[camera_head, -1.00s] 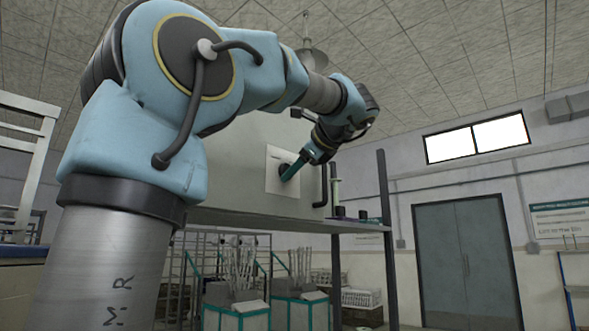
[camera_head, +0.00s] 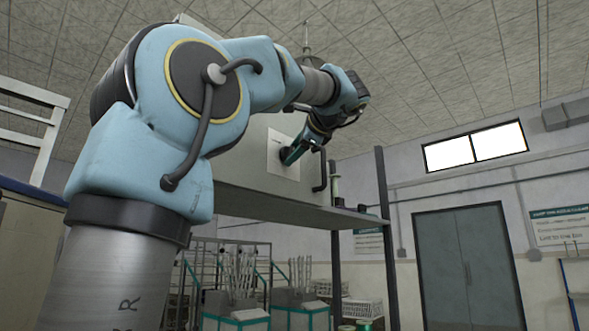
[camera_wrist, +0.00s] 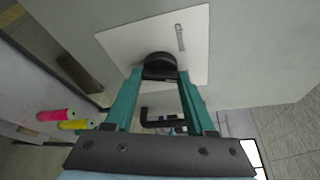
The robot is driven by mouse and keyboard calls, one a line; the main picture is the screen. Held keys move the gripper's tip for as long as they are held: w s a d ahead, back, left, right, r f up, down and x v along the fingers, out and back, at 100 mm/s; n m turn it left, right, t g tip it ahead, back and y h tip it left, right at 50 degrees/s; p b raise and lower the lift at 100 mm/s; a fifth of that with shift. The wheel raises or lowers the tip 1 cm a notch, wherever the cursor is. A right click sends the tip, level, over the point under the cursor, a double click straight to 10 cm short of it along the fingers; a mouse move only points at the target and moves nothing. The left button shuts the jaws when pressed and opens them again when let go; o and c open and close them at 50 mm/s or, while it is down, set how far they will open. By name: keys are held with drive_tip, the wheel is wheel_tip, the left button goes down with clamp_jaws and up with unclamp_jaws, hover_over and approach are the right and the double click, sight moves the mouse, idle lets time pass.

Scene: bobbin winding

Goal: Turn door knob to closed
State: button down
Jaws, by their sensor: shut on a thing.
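The door knob (camera_wrist: 160,66) is black and round and sits on a white square plate (camera_wrist: 120,45) on a grey cabinet front. The plate also shows in the head view (camera_head: 274,160). My gripper (camera_wrist: 160,82) is shut on the knob, with one teal finger on each side of it. In the head view my gripper (camera_head: 292,156) reaches the plate, and the knob is mostly hidden behind the fingers. Small lettering shows on the plate, but I cannot read it surely. A black bar handle (camera_head: 320,170) is to the right of the plate.
The cabinet stands on a grey shelf (camera_head: 300,212) with dark posts. Pink and yellow spools (camera_wrist: 55,115) show at left in the wrist view. Teal bins (camera_head: 300,308) stand below the shelf. A grey double door (camera_head: 465,265) is far off at the right.

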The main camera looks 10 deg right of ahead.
drive_tip(key=shift+f+n+t+y+b, duration=0.1)
drive_tip(key=shift+n+t+y+b, duration=0.5)
drive_tip(key=shift+n+b, duration=1.8)
drive_tip(key=shift+f+n+t+y+b, duration=0.15)
drive_tip(key=shift+n+t+y+b, duration=0.4)
drive_tip(key=shift+n+b, duration=1.85)
drive_tip(key=shift+f+n+t+y+b, duration=0.1)
drive_tip(key=shift+n+t+y+b, duration=0.45)
drive_tip(key=shift+n+b, duration=1.85)
drive_tip(key=shift+r+m+b, duration=0.1)
drive_tip(key=shift+m+b, duration=0.3)
drive_tip(key=shift+b, duration=0.2)
drive_tip(key=shift+c, duration=1.2)
unclamp_jaws()
